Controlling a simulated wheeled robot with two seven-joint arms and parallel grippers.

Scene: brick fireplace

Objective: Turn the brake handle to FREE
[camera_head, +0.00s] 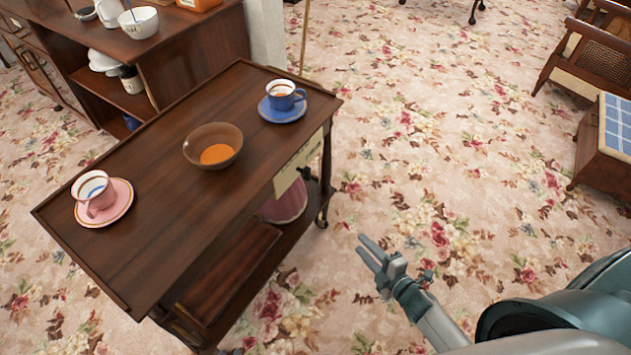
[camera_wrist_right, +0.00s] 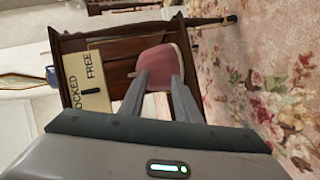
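A wooden tea cart (camera_head: 150,235) stands at centre left in the head view. A cream plate (camera_head: 290,172) is on its right-hand end. In the right wrist view the plate (camera_wrist_right: 78,68) appears sideways with the words "OCKED", its first letter cut off or hidden, and "FREE". A short dark handle (camera_wrist_right: 91,91) is on the plate beside the words; I cannot tell which word it points to. My right gripper (camera_head: 369,252) is open and empty, out to the right of the cart and apart from the plate. It also shows in the right wrist view (camera_wrist_right: 160,82). My left gripper is out of view.
On the cart are a pink cup (camera_head: 95,192), a brown bowl (camera_head: 213,146) and a blue cup (camera_head: 284,94). A pink object (camera_head: 286,204) is on the lower shelf. A cabinet (camera_head: 185,60) stands behind.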

